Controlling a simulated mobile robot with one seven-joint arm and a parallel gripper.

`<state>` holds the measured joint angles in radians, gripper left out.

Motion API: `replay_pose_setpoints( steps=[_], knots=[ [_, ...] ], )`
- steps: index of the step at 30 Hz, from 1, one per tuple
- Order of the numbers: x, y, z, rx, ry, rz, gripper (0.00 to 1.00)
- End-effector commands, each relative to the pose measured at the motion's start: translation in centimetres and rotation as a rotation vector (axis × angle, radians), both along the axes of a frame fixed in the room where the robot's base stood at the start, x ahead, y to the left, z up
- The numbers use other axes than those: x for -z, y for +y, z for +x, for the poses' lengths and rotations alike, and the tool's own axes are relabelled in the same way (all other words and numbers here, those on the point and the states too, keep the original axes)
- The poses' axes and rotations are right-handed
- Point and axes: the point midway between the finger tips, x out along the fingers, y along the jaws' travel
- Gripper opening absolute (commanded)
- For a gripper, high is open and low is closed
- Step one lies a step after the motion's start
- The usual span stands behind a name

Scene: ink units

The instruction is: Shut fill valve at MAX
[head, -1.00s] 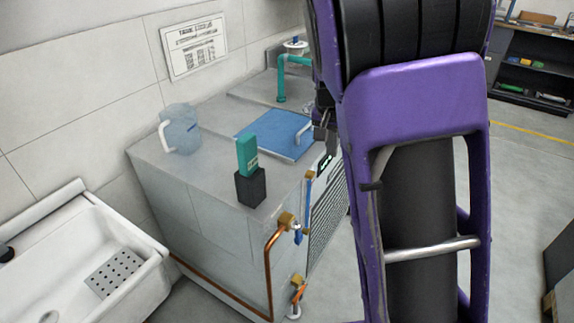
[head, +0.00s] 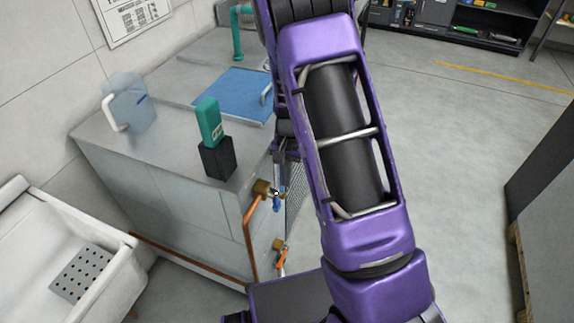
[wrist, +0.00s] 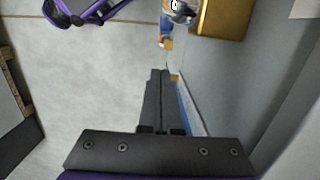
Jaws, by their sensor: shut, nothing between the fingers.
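A brass valve (head: 261,188) with a blue handle (head: 279,202) sits at the tank's upper front corner, joined to a copper pipe. The handle points down. In the wrist view the brass body (wrist: 222,18) and blue handle (wrist: 165,24) are at the top. My gripper (wrist: 160,72) is shut and empty, its fingertips pointing toward the valve and apart from it in the picture. In the head view my gripper (head: 279,165) is partly hidden, just above the handle. A blue upright strip (wrist: 190,110) runs beside the fingers; no MAX mark is readable.
The grey tank (head: 160,190) carries a jug (head: 130,105), a teal device on a black block (head: 218,158) and a blue lid (head: 240,92). A lower valve has an orange handle (head: 282,260). A white sink (head: 60,240) stands left. The floor (head: 450,150) right is clear.

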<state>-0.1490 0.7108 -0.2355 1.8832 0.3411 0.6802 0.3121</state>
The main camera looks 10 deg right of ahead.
Motion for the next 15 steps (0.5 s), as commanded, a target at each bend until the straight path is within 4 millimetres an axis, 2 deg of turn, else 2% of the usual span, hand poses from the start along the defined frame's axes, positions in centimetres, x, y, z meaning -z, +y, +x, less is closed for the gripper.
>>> replay_pose_setpoints(
  steps=[1,6,15],
  knots=[
    [0.6,0.4,-0.5,-0.003,0.002,0.001,0.0],
    [0.7,1.8,-2.4,-0.001,0.0,0.0,0.0],
    [0.8,2.4,-3.3,0.0,0.0,0.0,0.0]
  ],
)
